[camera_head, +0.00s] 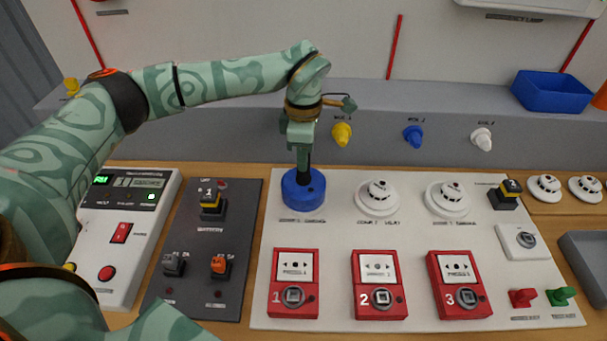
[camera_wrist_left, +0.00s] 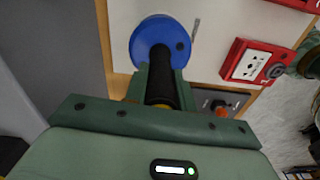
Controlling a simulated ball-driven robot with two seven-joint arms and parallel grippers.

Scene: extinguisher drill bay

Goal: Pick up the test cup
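The test cup (camera_head: 303,192) is a round blue cup with a black upright handle. It stands upright at the left back of the white panel, over the first station in the row with the white detectors. My left gripper (camera_head: 303,165) points down over it, and its fingers lie along both sides of the black handle with no visible gap. The wrist view shows the blue cup (camera_wrist_left: 161,42) just past the fingertips, with the black handle between the fingers of my left gripper (camera_wrist_left: 162,80). The spot under the cup is hidden. My right gripper is not in view.
White detectors (camera_head: 378,197) stand right of the cup. Red call points (camera_head: 293,283) line the front. A dark switch panel (camera_head: 208,250) and a white control box (camera_head: 125,240) lie to the left. A grey ledge with coloured knobs (camera_head: 342,135) rises behind.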

